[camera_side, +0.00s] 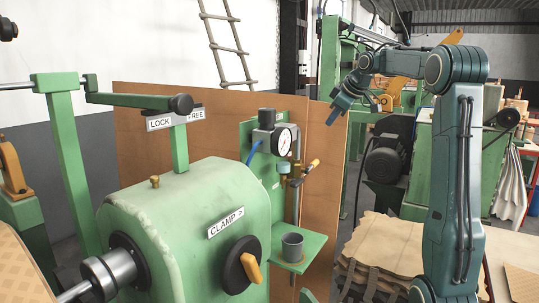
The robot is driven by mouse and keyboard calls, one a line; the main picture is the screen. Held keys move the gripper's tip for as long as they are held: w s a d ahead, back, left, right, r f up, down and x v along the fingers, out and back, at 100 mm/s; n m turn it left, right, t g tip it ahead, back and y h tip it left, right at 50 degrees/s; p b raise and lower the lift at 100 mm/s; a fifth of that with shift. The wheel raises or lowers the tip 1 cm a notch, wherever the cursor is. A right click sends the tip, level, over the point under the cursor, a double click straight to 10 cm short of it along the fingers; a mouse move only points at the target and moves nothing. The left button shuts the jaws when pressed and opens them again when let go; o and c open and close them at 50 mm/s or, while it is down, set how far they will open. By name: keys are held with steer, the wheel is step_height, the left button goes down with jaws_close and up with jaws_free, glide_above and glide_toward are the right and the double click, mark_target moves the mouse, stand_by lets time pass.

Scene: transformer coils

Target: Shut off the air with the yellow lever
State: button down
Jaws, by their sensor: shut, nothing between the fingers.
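The yellow lever (312,166) sits on a small valve at the right side of the green air panel, below the pressure gauge (284,141). It points up and to the right, at a slant. A blue hose (253,152) joins the regulator on its left. My gripper (332,118) is shut and empty. In the picture it hangs above and to the right of the lever, apart from it, with its fingers pointing down and left.
A green shelf with a grey cup (292,247) juts out below the valve. The green machine housing (185,215) has a clamp knob with an orange handle (251,267) and a LOCK/FREE sign (175,117). A brown board (140,135) stands behind. Stacked sheets (380,245) lie at right.

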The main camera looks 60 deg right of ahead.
mark_target(317, 161)
steer(key=c, duration=1.3)
jaws_free()
steer(key=shift+s+r, duration=0.1)
steer(key=shift+c, duration=0.2)
steer(key=m, duration=0.3)
steer(key=a+f+m, duration=0.1)
steer(key=m, duration=0.1)
steer(key=shift+s+a, duration=0.1)
steer(key=shift+s, duration=0.15)
steer(key=f+m, duration=0.1)
steer(key=m, duration=0.4)
steer(key=s+a+m, duration=0.1)
steer(key=m, duration=0.3)
steer(key=s+a+f+m+h, duration=0.1)
steer(key=m, duration=0.4)
steer(key=shift+s+a+f+m, duration=0.2)
steer(key=shift+f+m, duration=0.1)
steer(key=shift+f, duration=0.05)
steer(key=shift+w+f, duration=0.1)
steer(key=shift+x, duration=6.75)
steer(key=shift+d, duration=0.1)
jaws_close()
